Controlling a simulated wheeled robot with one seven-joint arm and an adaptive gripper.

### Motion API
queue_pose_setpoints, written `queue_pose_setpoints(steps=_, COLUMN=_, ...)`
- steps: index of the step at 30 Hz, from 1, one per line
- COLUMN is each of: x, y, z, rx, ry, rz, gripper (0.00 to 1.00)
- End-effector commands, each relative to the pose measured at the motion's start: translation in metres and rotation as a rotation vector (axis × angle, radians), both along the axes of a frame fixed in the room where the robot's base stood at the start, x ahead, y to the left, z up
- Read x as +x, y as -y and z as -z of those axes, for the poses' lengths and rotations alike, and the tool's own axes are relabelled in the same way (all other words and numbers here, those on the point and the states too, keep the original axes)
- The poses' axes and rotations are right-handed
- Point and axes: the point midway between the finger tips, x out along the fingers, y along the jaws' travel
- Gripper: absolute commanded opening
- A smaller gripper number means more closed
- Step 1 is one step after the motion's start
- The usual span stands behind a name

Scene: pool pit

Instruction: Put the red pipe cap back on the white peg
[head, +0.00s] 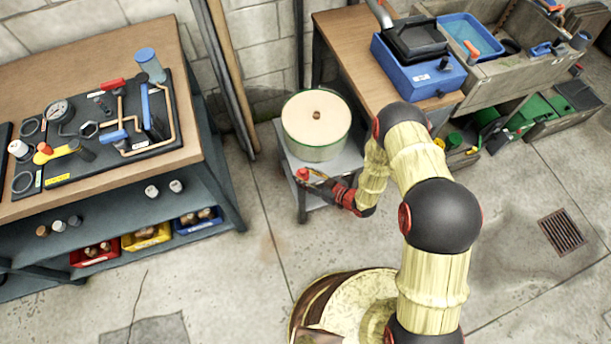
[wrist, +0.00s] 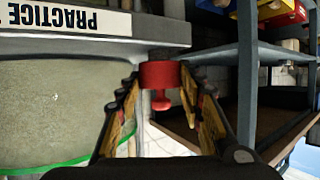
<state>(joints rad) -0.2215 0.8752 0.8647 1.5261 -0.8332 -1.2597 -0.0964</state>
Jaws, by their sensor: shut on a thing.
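The red pipe cap (head: 302,173) is at the tips of my gripper (head: 313,180) in the head view, beside the front left of a small grey stand (head: 350,160). In the wrist view the red cap (wrist: 160,76) sits between the two fingertips of my gripper (wrist: 160,82). Both fingers touch or nearly touch its sides, and a small red knob sticks out from it toward the camera. My gripper is shut on the cap. I cannot make out the white peg in either view.
A round drum (head: 316,119) with a green rim stands on the grey stand, close to my gripper. A workbench (head: 90,60) with a fittings board is at left, with coloured bins (head: 145,236) below. A wooden bench (head: 350,40) is behind. The floor between is clear.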

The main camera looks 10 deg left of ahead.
Motion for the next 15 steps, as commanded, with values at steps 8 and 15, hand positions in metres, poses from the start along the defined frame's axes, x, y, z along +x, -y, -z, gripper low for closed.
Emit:
queue_pose_setpoints(steps=8, x=0.0000, y=-0.0001, z=0.0059, rx=0.000, ry=0.000, rz=0.000, gripper=0.13)
queue_pose_setpoints(steps=15, x=0.0001, y=0.0000, z=0.0102, rx=0.000, ry=0.000, rz=0.000, gripper=0.13)
